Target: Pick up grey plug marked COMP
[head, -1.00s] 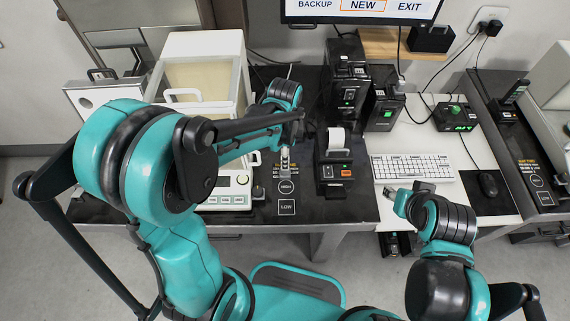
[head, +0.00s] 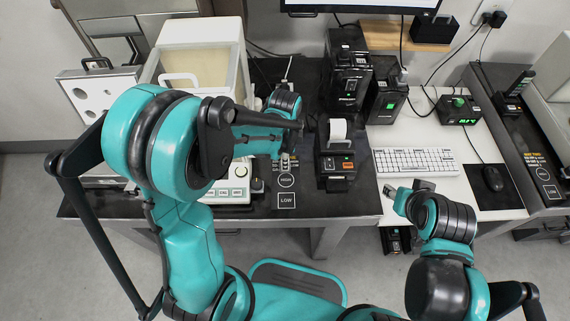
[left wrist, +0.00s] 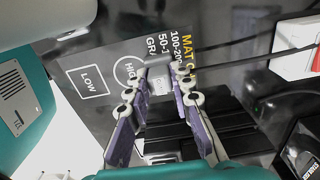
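My left gripper (head: 286,160) hangs over the dark printed mat, just beyond its HIGH circle. In the left wrist view its two fingers (left wrist: 160,72) are apart, and a small light grey block (left wrist: 158,82) shows between the fingertips. This block may be the plug; no COMP marking can be read. Small gaps seem to show at its sides, so I see no firm grip. In the head view the block is mostly hidden by the gripper. My right gripper (head: 406,190) is over the front edge of the white table, away from the mat; its finger opening is unclear.
A glass-sided balance (head: 200,70) stands left of the mat. A label printer (head: 337,160) stands close on the right. Black devices (head: 350,80) are behind it. A keyboard (head: 415,162) and mouse (head: 493,178) lie further right. The LOW square (head: 286,201) is clear.

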